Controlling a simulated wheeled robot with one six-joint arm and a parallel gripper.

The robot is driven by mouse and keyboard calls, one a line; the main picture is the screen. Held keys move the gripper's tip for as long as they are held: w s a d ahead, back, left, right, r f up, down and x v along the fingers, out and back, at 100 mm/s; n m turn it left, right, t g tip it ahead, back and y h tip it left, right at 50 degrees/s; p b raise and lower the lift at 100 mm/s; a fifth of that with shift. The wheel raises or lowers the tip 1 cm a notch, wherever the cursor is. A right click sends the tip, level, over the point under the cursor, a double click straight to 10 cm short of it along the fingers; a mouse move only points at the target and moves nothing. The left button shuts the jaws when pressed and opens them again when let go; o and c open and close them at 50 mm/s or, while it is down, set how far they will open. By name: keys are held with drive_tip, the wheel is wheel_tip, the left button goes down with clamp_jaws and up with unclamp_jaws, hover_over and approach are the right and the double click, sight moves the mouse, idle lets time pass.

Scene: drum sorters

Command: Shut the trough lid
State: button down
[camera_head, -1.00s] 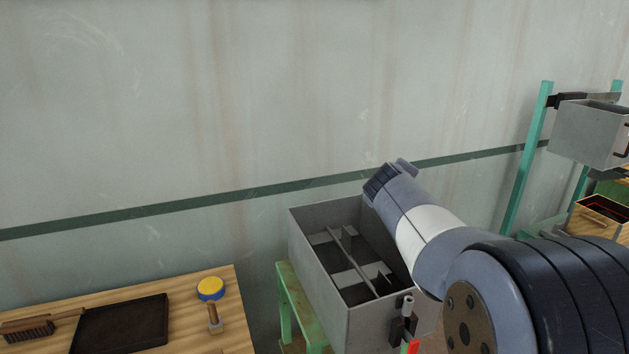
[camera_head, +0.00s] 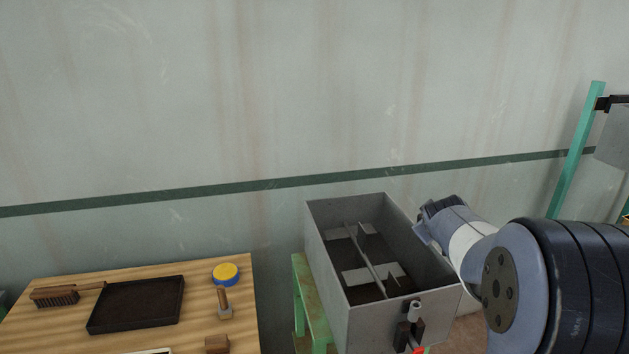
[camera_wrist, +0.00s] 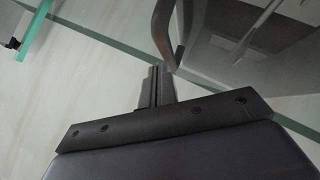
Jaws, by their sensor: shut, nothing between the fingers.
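The trough (camera_head: 385,322) is an open grey metal box on a green stand, with thin dividers and dark compartments inside. Its lid is not clearly visible in the head view. In the wrist view, a dark curved strip (camera_wrist: 162,30) stands just beyond my gripper (camera_wrist: 157,70); I cannot tell whether it belongs to the lid. The trough's grey interior with a divider (camera_wrist: 262,28) shows at the upper right there. My gripper is shut and empty, close to the strip, contact unclear. In the head view my wrist is beside the trough's right rim and the fingertips are hidden.
A wooden table (camera_head: 60,335) at left holds a black tray (camera_head: 137,303), a brush (camera_head: 55,297), a yellow-topped tin (camera_head: 226,274) and a wooden-handled tool (camera_head: 223,302). A green rack post (camera_head: 577,150) stands at right. The wall (camera_head: 250,100) is close behind the trough.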

drive_tip(key=shift+w+d+f+b, duration=0.1)
drive_tip(key=shift+d+f+b, duration=0.15)
drive_tip(key=shift+f, duration=0.45)
drive_tip(key=shift+s+d+f+b, duration=0.1)
drive_tip(key=shift+d+f+b, duration=0.15)
drive_tip(key=shift+f, duration=0.5)
drive_tip(key=shift+w+d+f+b, duration=0.1)
drive_tip(key=shift+d+f+b, duration=0.15)
drive_tip(key=shift+f, duration=0.45)
drive_tip(key=shift+f, duration=0.1)
drive_tip(key=r+p, duration=0.1)
drive_tip(key=r, duration=0.1)
drive_tip(key=a+r+p, duration=0.1)
drive_tip(key=r+p, duration=0.1)
drive_tip(key=r, duration=0.1)
drive_tip(key=s+r, duration=0.6)
drive_tip(key=s, duration=0.1)
drive_tip(key=shift+s+r, duration=0.15)
drive_tip(key=shift+d, duration=0.1)
